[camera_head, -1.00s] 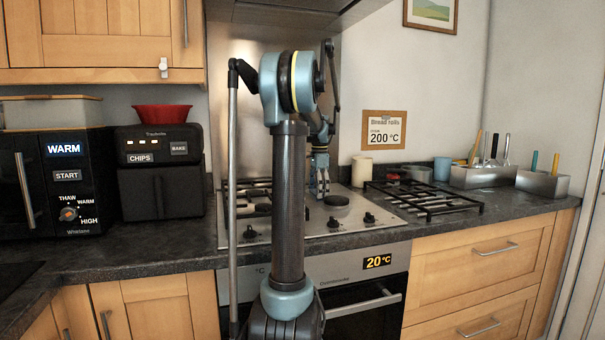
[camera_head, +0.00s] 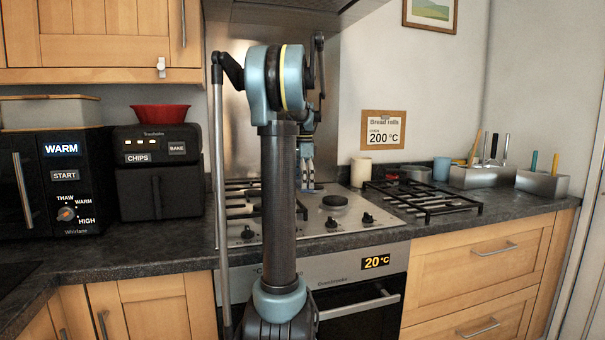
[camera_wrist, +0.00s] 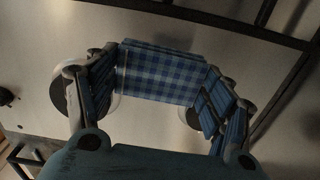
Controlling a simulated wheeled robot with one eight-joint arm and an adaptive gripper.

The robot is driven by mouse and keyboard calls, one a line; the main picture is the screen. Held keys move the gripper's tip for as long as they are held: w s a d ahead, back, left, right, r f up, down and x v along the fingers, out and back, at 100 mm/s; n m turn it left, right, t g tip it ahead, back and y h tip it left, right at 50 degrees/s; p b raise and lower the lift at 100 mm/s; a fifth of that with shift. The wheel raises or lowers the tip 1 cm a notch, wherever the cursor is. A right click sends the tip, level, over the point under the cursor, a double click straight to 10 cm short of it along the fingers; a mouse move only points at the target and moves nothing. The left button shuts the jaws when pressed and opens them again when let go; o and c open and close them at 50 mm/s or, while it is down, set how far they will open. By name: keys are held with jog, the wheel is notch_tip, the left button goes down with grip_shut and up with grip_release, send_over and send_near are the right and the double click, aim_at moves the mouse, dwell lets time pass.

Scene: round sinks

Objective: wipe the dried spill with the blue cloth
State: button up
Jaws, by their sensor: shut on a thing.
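My gripper (camera_head: 306,178) is low over the steel hob (camera_head: 313,222), behind my arm in the head view. In the wrist view my gripper (camera_wrist: 162,90) is shut on the blue cloth (camera_wrist: 162,74), a blue and white checked pad between the two fingers. The hob's pale surface (camera_wrist: 190,22) lies below the cloth. I cannot tell whether the cloth touches it. I cannot make out the dried spill in either view; my arm, my gripper and the cloth cover part of the hob.
A bare burner (camera_head: 335,200) and black knobs (camera_head: 332,223) are near my gripper. A cream cup (camera_head: 361,172) stands behind. The air fryer (camera_head: 158,172) stands to the left.

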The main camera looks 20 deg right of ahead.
jog(key=shift+r, duration=2.05)
